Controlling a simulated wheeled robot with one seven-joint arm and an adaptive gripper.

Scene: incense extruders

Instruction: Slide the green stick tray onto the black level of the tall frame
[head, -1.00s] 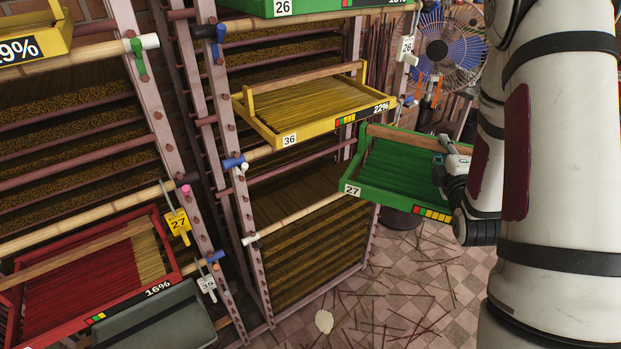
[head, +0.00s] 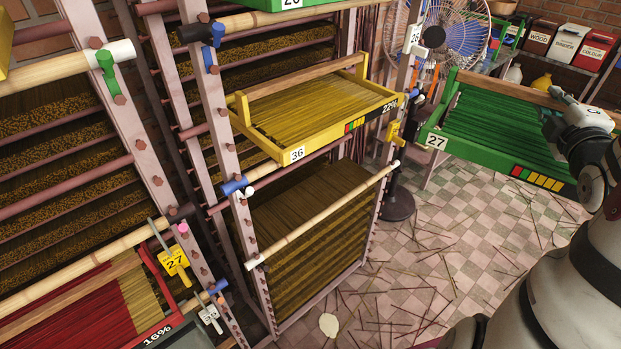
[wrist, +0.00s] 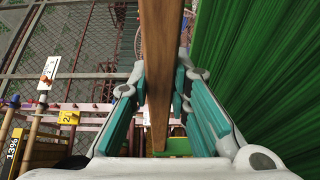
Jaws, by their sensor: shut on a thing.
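The green stick tray (head: 475,156), tagged 27, hangs in the air right of the middle frame, apart from it. My gripper (head: 556,108) is shut on the tray's wooden rail near its right end. In the wrist view, the rail (wrist: 159,70) runs between both teal finger pads, with green sticks to the right. The tall middle frame (head: 222,130) has bamboo bars with coloured ends. Its upper bar has a black end (head: 190,33) and a blue clip. Lower bars end in blue (head: 234,187) and white (head: 254,262). The upper level's inside shows brown stick layers behind.
A yellow tray (head: 272,150) tagged 36 sits on the middle frame below the black-ended bar. Another green tray (head: 262,18) is above. A red tray (head: 148,268) is on the left frame. A fan (head: 455,40) and shelf (head: 560,55) stand behind. Floor holds scattered sticks.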

